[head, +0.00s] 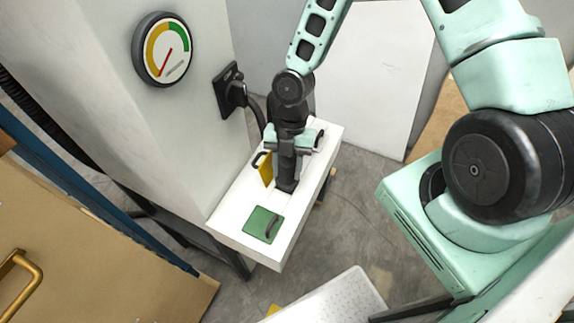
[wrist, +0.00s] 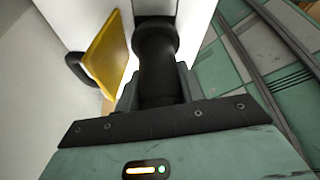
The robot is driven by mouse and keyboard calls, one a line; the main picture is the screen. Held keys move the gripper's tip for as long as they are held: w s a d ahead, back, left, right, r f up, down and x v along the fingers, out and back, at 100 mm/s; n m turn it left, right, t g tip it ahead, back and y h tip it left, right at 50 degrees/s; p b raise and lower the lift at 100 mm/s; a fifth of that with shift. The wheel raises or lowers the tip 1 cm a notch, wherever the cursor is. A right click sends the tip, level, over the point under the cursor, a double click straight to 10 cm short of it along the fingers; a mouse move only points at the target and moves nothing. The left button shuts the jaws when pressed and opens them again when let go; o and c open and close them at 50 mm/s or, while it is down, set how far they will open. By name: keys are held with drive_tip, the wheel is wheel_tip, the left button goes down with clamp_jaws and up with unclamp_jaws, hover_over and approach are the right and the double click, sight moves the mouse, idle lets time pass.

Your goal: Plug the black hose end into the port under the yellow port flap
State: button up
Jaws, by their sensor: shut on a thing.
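The yellow port flap (head: 265,168) stands open on the white box, with a black handle on its far side. In the wrist view the flap (wrist: 103,52) is left of my gripper (wrist: 156,88). My gripper (head: 291,146) is shut on the black hose end (wrist: 155,62), which points down beside the open flap. In the head view the hose end (head: 286,166) reaches a dark square (head: 287,186) on the box top. The port opening is mostly hidden behind the hose end. I cannot tell how far in it sits, or whether it is just above.
A green flap (head: 263,224) with a dark handle lies shut on the near part of the white box (head: 236,216). A black wall holder (head: 229,92) is behind, with a black hose running from it towards my gripper. A round gauge (head: 165,49) hangs on the wall.

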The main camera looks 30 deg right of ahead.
drive_tip(key=shift+f, duration=0.1)
drive_tip(key=shift+f+b, duration=0.7)
drive_tip(key=shift+f, duration=0.2)
drive_tip(key=o, duration=1)
drive_tip(key=shift+r, duration=0.1)
drive_tip(key=shift+c, duration=0.2)
drive_tip(key=b+v, duration=0.1)
drive_tip(key=v, duration=1.6)
drive_tip(key=shift+r, duration=0.15)
drive_tip(key=shift+w, duration=0.15)
drive_tip(key=s+a+r+m+t+h+b, duration=0.1)
drive_tip(key=s+a+r+m+b, duration=0.1)
drive_tip(key=s+a+m, duration=0.3)
drive_tip(key=s+a+r+m+t+h+b, duration=0.1)
drive_tip(key=s+a+m, duration=0.4)
drive_tip(key=s+m, duration=0.8)
wheel_tip(320, 180, up, 3)
drive_tip(key=m+t+b, duration=0.1)
drive_tip(key=m, duration=0.1)
drive_tip(key=shift+s+f+m, duration=0.2)
drive_tip(key=shift+f+m, duration=0.05)
drive_tip(key=shift+m, duration=0.05)
